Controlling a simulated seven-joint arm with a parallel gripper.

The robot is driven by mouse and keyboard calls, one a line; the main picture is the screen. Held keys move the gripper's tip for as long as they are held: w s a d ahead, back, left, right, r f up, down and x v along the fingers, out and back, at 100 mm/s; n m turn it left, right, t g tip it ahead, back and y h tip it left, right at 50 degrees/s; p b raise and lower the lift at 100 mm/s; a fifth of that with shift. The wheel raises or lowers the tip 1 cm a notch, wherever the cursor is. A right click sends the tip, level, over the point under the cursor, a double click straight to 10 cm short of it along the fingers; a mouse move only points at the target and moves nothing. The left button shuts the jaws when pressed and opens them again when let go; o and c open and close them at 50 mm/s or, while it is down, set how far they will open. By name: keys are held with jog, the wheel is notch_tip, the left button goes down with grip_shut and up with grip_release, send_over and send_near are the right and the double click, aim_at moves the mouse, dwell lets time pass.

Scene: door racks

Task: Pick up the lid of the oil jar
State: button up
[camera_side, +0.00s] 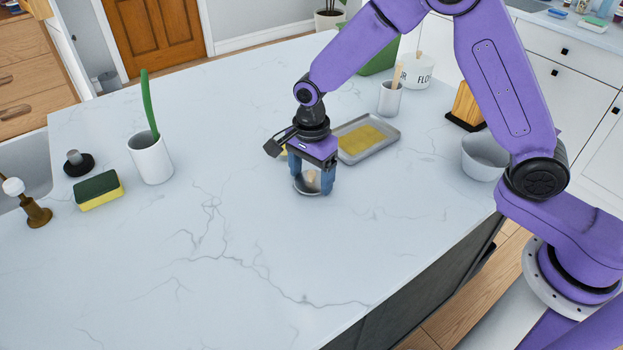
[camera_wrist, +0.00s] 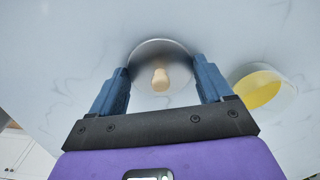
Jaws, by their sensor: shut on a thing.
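The lid (camera_side: 306,188) is a round grey disc with a pale wooden knob, seen between the fingers of my gripper (camera_side: 312,183) in the side view. In the wrist view the lid (camera_wrist: 158,54) lies between the two blue fingers of my gripper (camera_wrist: 162,72), which are shut on its opposite edges. The lid is at or close to the countertop; I cannot tell whether it touches. The open oil jar (camera_wrist: 263,88), with yellow inside, stands right of the gripper in the wrist view. In the side view it is mostly hidden behind my gripper.
A grey tray with a yellow layer (camera_side: 366,137) lies behind the gripper. A white cup (camera_side: 389,99), a flour canister (camera_side: 417,71) and a white bowl (camera_side: 483,158) stand further back and right. A sponge (camera_side: 98,191) and a white cup (camera_side: 151,159) are left. The front counter is clear.

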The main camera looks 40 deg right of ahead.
jog(key=shift+r, duration=0.1)
jog(key=shift+r, duration=0.6)
jog(key=s+d+r, duration=0.3)
jog(key=s+r, duration=0.3)
jog(key=s+d+r, duration=0.3)
jog(key=s+r, duration=0.3)
jog(key=w+a+f, duration=0.1)
jog(key=w+a, duration=0.1)
jog(key=w, duration=1)
jog(key=w+a+f, duration=0.2)
jog(key=w, duration=1)
jog(key=shift+a+f, duration=0.2)
jog(key=shift+f, duration=2.7)
jog(key=shift+f, duration=0.2)
